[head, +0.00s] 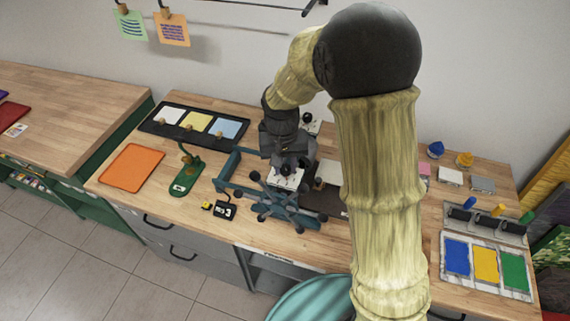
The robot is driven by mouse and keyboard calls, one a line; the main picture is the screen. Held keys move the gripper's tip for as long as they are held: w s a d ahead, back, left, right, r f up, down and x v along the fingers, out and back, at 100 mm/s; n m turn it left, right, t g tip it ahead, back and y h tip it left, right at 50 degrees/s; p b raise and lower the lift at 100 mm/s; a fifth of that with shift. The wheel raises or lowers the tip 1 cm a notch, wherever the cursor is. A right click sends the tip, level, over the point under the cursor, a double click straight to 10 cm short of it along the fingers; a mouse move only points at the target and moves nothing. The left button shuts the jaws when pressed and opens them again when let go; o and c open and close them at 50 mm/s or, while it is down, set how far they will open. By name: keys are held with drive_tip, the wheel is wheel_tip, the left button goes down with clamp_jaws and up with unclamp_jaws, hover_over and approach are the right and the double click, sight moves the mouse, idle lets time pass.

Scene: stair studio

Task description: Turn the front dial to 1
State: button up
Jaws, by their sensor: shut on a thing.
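The front dial sits on a small white plate (288,181) beside the teal press frame. My gripper (290,167) points down over this plate and is shut on the front dial. The fingers and dark arm end cover most of the knob, so I cannot read its setting. A second dark dial (308,118) stands on a white plate farther back, partly behind my arm.
A teal spoked wheel (285,208) stands just in front of the dial. A black number block (224,211), a green stand (187,178) and an orange tray (132,167) lie to the left. Colored pads (485,264) and blocks lie right. My arm hides the table's middle right.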

sight(283, 169)
drive_tip(key=n, duration=0.4)
drive_tip(key=shift+r+n, duration=0.1)
drive_tip(key=shift+n, duration=0.2)
drive_tip(key=n+p, duration=0.1)
drive_tip(key=n, duration=0.3)
idle(0.3)
drive_tip(key=o, duration=1)
wheel_tip(283, 169, up, 17)
drive_tip(key=b, duration=0.2)
drive_tip(key=shift+s+a+r+b, duration=0.15)
drive_tip(key=shift+s+a+b, duration=0.05)
drive_tip(key=shift+s+b, duration=0.1)
